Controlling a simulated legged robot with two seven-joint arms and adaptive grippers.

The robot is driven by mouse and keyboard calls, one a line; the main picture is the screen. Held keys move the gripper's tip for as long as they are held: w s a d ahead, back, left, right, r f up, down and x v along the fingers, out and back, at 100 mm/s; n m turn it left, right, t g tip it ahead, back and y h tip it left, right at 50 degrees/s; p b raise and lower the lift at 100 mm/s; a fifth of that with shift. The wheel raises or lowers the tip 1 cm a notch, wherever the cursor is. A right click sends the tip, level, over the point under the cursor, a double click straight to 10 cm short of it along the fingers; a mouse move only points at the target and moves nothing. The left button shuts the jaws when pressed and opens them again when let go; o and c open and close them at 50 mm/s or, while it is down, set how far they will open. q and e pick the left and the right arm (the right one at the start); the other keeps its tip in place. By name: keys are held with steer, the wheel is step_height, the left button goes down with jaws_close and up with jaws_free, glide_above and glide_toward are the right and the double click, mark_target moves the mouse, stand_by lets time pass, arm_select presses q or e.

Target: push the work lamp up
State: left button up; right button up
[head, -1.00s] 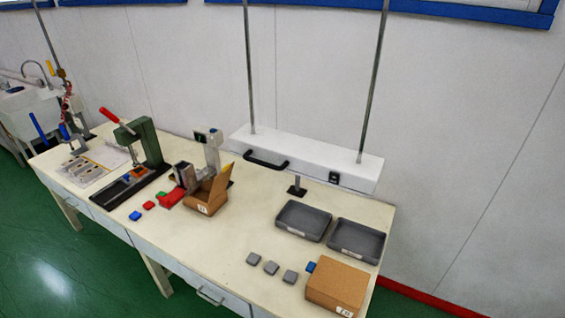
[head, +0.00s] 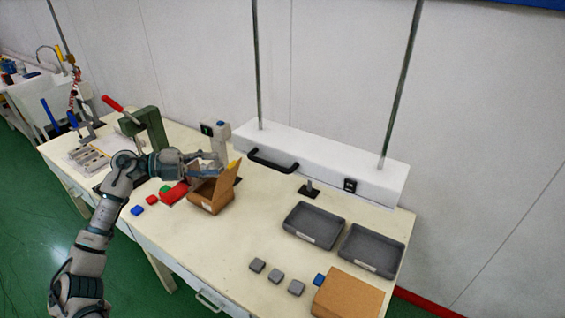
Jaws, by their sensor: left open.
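The work lamp (head: 325,172) is a long white box hanging low over the back of the bench on two grey poles. Its black handle (head: 272,161) is on the front face, towards the left end, and a small black switch (head: 350,186) is further right. My left gripper (head: 214,161) is open, left of the handle and apart from it, by the small open cardboard box (head: 212,191). Its fingertips are small and partly lost against the things behind them. My right gripper is out of view.
A green press (head: 150,126) with a red lever stands behind my left arm. A grey device (head: 215,138) stands between my gripper and the lamp. Two grey trays (head: 289,232) and a closed carton (head: 345,298) are at the right.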

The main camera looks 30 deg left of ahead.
mark_target(265, 164)
arm_select(q)
steer(key=p+x, duration=0.5)
steer(key=x, duration=1)
steer(key=shift+d+r, duration=0.2)
steer(key=shift+w+d+f, duration=0.2)
steer(key=shift+w+d, duration=0.2)
steer(key=shift+w, duration=0.05)
steer(key=shift+a+f, duration=0.1)
jaws_close()
